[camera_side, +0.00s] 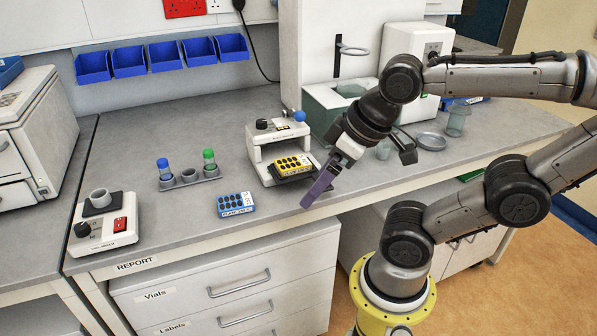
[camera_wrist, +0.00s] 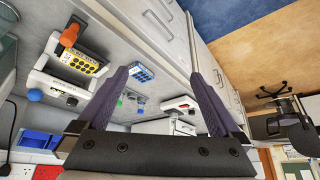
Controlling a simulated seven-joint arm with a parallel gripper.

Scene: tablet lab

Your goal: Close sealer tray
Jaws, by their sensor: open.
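The white sealer (camera_side: 258,152) stands on the bench, with a blue ball-tipped lever at its top. Its dark tray (camera_side: 292,178) sticks out at the front and carries a yellow blister pack (camera_side: 293,164). In the wrist view the sealer (camera_wrist: 45,83) is at the left, with the yellow pack (camera_wrist: 84,62) and an orange handle (camera_wrist: 71,33) at the tray's outer end. My gripper (camera_side: 312,197) is beside the tray's front right, over the bench's front edge, partly hiding the handle's area. In the wrist view my gripper's purple fingers (camera_wrist: 161,74) are apart and empty.
A blue blister pack (camera_side: 237,205) lies left of the sealer. A vial rack (camera_side: 190,180) with blue- and green-capped vials and a vortex mixer (camera_side: 105,235) stand further left. Glass dishes (camera_side: 431,141) and a beaker (camera_side: 456,122) stand right. Bare bench lies between the rack and mixer.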

